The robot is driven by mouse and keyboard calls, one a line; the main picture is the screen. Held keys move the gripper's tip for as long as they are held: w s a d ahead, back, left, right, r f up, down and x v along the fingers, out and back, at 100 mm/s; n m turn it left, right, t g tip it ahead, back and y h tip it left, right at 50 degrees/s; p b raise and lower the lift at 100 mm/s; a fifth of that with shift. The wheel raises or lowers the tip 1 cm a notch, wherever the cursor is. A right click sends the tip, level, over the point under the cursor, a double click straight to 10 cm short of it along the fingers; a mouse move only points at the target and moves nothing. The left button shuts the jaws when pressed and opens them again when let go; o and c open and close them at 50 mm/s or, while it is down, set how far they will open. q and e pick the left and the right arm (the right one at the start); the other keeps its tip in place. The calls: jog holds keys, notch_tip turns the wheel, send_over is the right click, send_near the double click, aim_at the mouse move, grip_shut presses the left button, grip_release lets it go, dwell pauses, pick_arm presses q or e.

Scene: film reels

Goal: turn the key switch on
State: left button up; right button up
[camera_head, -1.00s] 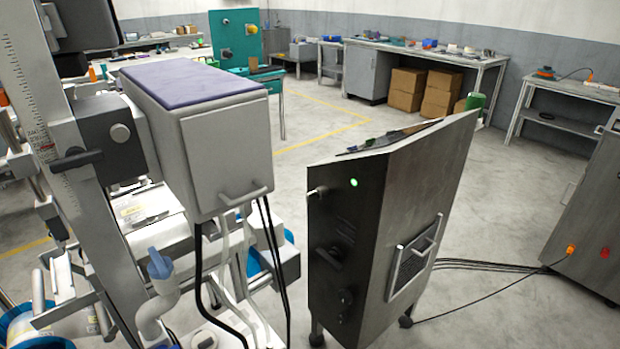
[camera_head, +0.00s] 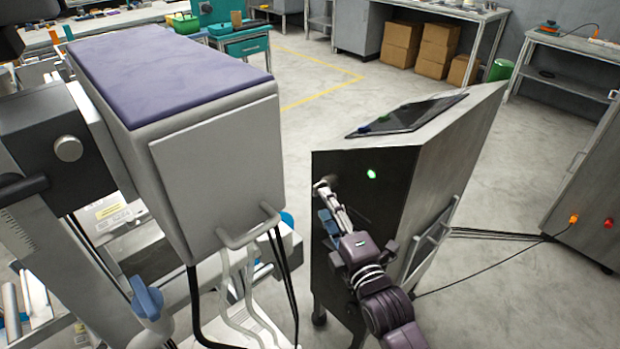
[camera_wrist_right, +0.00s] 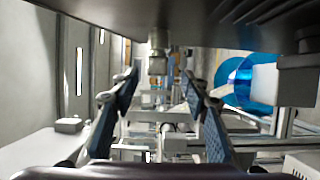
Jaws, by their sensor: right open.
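A small metal switch (camera_head: 325,182), which looks like the key switch, sticks out near the upper left of the dark face of a metal cabinet (camera_head: 440,150). A lit green lamp (camera_head: 371,174) is to its right. My right gripper (camera_head: 333,205) is open at that face, with its fingertips close to the switch and partly covering it. In the right wrist view, a metal piece (camera_wrist_right: 158,62), likely the same switch, shows ahead between the spread fingers (camera_wrist_right: 163,82). I cannot tell whether they touch it. The key's angle is too small to read. My left gripper is not in view.
A grey machine housing with a purple top (camera_head: 170,70) stands close on the left, with black cables below. A dark flat panel (camera_head: 408,115) lies on the cabinet's sloped top. Another metal cabinet (camera_head: 590,190) is at right. The floor between is mostly clear, except for cables.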

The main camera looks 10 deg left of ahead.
aim_at(317, 194)
jog(key=shift+x, duration=3.2)
jog(key=shift+r, duration=0.15)
